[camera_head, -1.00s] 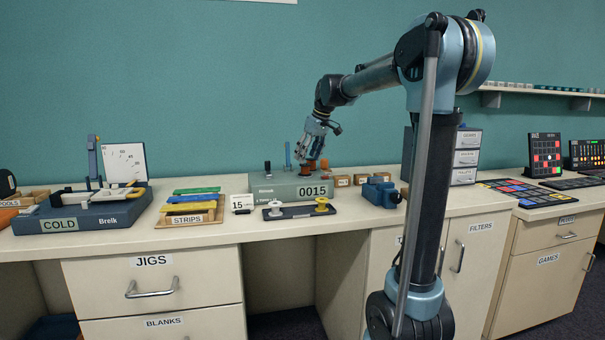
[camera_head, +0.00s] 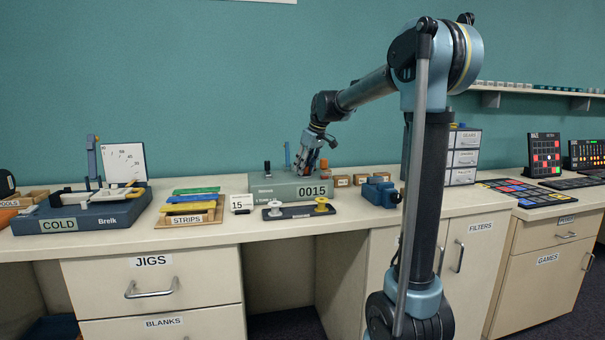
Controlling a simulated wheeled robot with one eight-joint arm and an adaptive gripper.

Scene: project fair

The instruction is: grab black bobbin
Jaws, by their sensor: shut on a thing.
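My gripper (camera_head: 303,173) points down over the right part of the grey-green box (camera_head: 262,194) marked 0015. Its fingers are shut on a small dark, reddish-brown thing, mostly hidden by them; I cannot tell for sure whether this is the black bobbin. A white bobbin (camera_head: 275,208) and a yellow bobbin (camera_head: 321,205) stand on the dark tray (camera_head: 298,211) in front of the box. No bobbin that is clearly black shows elsewhere.
On the box stand a small black post (camera_head: 267,167), a blue upright (camera_head: 287,155) and an orange piece (camera_head: 324,164). A blue block-like device (camera_head: 380,193) and small brown boxes (camera_head: 342,180) stand to the right. Strips in a tray (camera_head: 190,206) lie left.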

